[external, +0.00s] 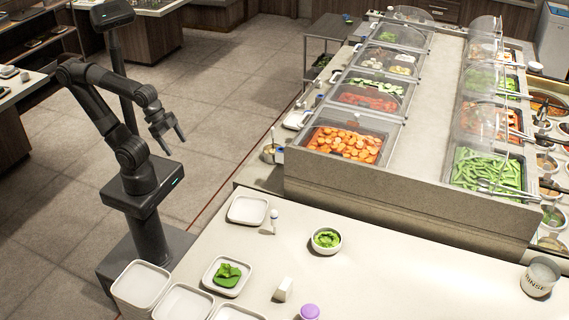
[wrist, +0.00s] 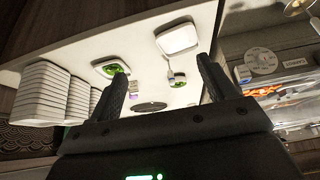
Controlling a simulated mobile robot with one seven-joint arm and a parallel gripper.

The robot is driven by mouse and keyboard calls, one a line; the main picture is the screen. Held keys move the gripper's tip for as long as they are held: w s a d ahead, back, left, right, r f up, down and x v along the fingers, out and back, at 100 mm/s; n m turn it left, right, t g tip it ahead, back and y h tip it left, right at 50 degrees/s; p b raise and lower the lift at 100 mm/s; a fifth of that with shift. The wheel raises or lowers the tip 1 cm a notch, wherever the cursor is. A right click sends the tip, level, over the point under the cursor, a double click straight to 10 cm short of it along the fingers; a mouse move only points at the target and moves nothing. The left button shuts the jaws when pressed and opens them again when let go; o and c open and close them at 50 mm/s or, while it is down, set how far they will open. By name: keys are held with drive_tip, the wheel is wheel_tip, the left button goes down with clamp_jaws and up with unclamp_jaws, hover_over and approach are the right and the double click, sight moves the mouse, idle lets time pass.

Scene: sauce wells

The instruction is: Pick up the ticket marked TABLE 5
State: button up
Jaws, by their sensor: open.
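My gripper (external: 175,146) is open and empty, in the air to the left of the near counter (external: 400,275). In the wrist view its two dark fingers (wrist: 162,66) stand wide apart. No marking TABLE 5 can be read in either view, so I cannot tell which item is the ticket. Two small pale upright items stand on the counter: a white wedge-like one (external: 283,290) near the front, and one with a rounded top (external: 269,222) beside the empty square plate (external: 248,209). A small white label (wrist: 295,62) at the right of the wrist view is too small to read.
A square plate with green food (external: 216,286), a bowl of green food (external: 326,240) and a purple-topped item (external: 309,312) stand on the counter. Stacked white plates (external: 141,284) are at its near left. The food bar (external: 400,205) rises behind. A RINSE container (external: 540,276) is at right.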

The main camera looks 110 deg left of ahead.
drive_tip(key=w+d+r, duration=0.1)
drive_tip(key=w+r, duration=0.2)
drive_tip(key=w, duration=0.4)
drive_tip(key=w+d+r, duration=0.2)
drive_tip(key=w, duration=0.6)
drive_tip(key=g, duration=0.1)
hover_over(284, 286)
drive_tip(key=s+a, duration=0.1)
drive_tip(key=s, duration=0.5)
wheel_tip(284, 286, down, 20)
drive_tip(key=shift+m, duration=0.4)
drive_tip(key=x, duration=0.6)
drive_tip(key=shift+w+r, duration=0.1)
drive_tip(key=shift+w, duration=0.1)
drive_tip(key=shift+w+x, duration=0.15)
drive_tip(key=shift+x, duration=1.15)
drive_tip(key=shift+w+x, duration=0.2)
drive_tip(key=shift+x, duration=1.15)
drive_tip(key=shift+a+r, duration=0.1)
drive_tip(key=shift+r, duration=0.05)
drive_tip(key=shift+c, duration=0.2)
